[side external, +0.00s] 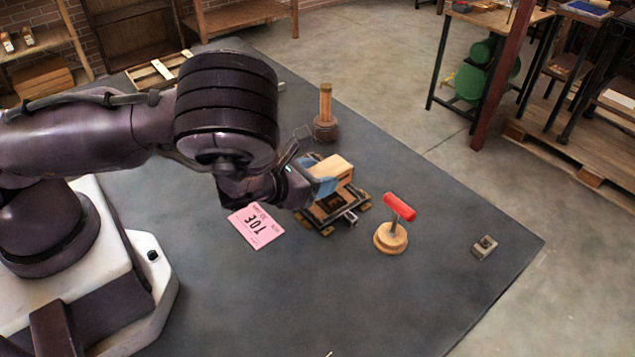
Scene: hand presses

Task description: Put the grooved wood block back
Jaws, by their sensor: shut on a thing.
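A light wood block (333,169) is held between the blue-tipped fingers of my gripper (322,184). The block sits over a dark press base (341,212) with brassy corners. I cannot tell whether the block touches the base or hangs just above it. Any groove on the block does not show clearly. My gripper reaches in from the left and is shut on the block. Part of the press and the block's near side are hidden behind the gripper.
A red-handled stamp on a round wood base (391,238) stands right of the press. A wood-handled tool (325,115) stands behind it. A pink card (256,225) lies left, and a small metal block (484,247) lies far right. The front of the dark table (300,310) is mostly clear.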

